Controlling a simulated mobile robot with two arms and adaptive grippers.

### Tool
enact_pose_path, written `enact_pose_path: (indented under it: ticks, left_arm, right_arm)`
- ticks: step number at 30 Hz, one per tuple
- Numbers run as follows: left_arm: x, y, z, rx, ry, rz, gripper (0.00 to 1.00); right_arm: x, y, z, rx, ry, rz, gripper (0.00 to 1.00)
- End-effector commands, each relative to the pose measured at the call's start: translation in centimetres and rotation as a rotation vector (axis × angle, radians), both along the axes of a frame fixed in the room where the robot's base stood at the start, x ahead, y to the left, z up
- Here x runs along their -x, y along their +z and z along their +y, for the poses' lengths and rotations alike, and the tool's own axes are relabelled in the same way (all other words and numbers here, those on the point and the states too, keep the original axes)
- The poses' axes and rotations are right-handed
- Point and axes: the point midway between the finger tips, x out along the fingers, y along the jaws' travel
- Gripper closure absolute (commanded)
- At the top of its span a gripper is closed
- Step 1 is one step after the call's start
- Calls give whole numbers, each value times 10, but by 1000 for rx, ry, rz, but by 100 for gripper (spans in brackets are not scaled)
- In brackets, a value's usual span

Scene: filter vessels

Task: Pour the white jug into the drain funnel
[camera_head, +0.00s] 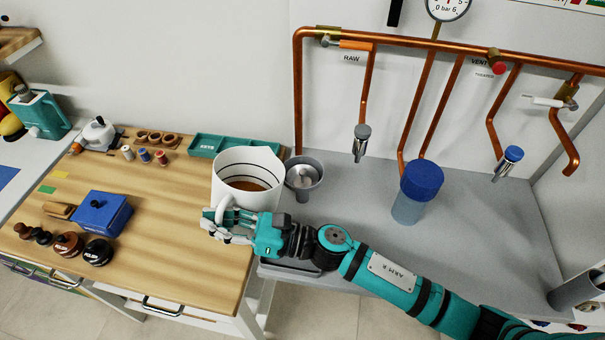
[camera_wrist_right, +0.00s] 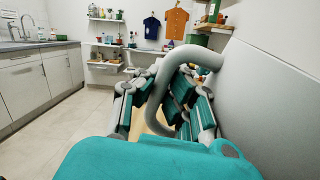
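The white jug (camera_head: 248,167) has dark rings inside and holds brown liquid. It is at the right end of the wooden bench top and looks about upright. My right gripper (camera_head: 217,226) is shut on the jug's handle, from the front. In the right wrist view the pale curved handle (camera_wrist_right: 188,55) passes between the gripper's fingers (camera_wrist_right: 165,108). The grey drain funnel (camera_head: 304,174) is just right of the jug, close beside its rim in the picture. Whether the jug's base touches the bench is hidden. My left gripper is in neither view.
Copper pipes (camera_head: 299,95) with taps run along the wall behind. A blue-topped clear vessel (camera_head: 410,205) stands on the grey counter (camera_head: 480,240) at right. A teal tray (camera_head: 207,146) is behind the jug; a blue box (camera_head: 101,214) is at left. The bench between is clear.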

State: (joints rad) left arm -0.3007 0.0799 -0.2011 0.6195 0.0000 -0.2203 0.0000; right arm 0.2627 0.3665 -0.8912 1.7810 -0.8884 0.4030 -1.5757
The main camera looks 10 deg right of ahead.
Motion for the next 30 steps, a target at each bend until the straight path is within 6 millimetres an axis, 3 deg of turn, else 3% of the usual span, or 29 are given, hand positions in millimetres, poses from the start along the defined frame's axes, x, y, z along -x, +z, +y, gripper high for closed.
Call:
enact_pose_path:
  ticks: [2, 6, 20, 30]
  left_arm:
    - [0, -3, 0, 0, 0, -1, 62]
    - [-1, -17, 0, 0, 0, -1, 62]
    - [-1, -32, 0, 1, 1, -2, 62]
    - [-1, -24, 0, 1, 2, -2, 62]
  right_arm:
    - [-2, 11, -3, -49, 5, 21, 100]
    - [-7, 14, -13, -125, 7, 68, 100]
    - [-22, 34, -38, -314, 13, 179, 100]
    - [-28, 59, -49, -433, 17, 251, 100]
